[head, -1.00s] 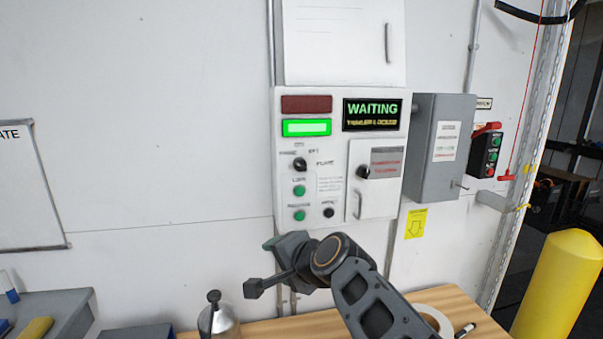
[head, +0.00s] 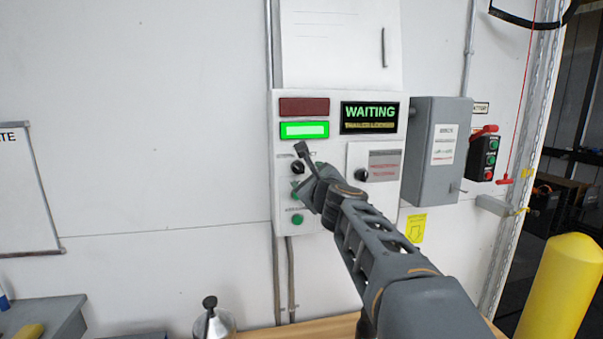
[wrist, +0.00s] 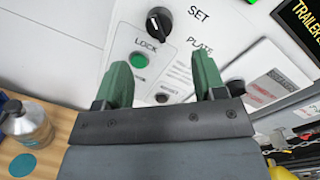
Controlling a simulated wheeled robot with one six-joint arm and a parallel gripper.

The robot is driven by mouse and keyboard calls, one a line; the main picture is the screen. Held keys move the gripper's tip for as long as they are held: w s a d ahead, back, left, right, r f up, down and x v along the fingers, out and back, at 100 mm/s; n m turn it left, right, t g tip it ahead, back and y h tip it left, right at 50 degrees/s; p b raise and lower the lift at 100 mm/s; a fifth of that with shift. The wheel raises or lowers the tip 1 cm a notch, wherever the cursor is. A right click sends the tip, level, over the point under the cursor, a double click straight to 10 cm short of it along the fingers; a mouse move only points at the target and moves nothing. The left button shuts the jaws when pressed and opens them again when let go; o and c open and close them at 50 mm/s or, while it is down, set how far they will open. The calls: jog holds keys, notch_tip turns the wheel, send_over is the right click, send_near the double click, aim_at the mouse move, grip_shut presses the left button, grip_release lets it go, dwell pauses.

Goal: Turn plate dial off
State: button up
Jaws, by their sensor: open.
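A black rotary dial (head: 298,167) sits on the white control panel (head: 340,222), at its left side. In the wrist view the dial (wrist: 159,20) has the words SET and PLATE beside it, with a small pale mark on its knob. My gripper (head: 302,188) is raised in front of the panel, just below the dial, and partly covers the lower buttons. In the wrist view its two green fingers (wrist: 164,70) are apart with nothing between them. The dial lies beyond the fingertips, apart from them.
A second black knob (head: 362,174) is on the panel's right door. A green LOCK button (wrist: 138,60) lies below the dial. The display (head: 369,117) reads WAITING. A grey box (head: 440,140) stands out at the right. A bottle (wrist: 27,122) stands on the bench.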

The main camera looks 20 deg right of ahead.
aim_at(300, 172)
jog(key=w, duration=0.5)
jog(key=w+d, duration=0.1)
jog(key=w, duration=0.1)
jog(key=shift+w+p, duration=0.25)
jog(key=shift+p, duration=0.05)
jog(key=c, duration=0.9)
jog(key=m+b, duration=0.2)
jog(key=m, duration=0.2)
jog(key=shift+a+f+m, duration=0.1)
jog(key=shift+f+m, duration=0.05)
jog(key=shift+m, duration=0.15)
jog(key=m+b, duration=0.1)
jog(key=m, duration=0.4)
jog(key=shift+a+t, duration=0.1)
jog(key=shift+t, duration=0.2)
jog(key=shift+m+h, duration=0.4)
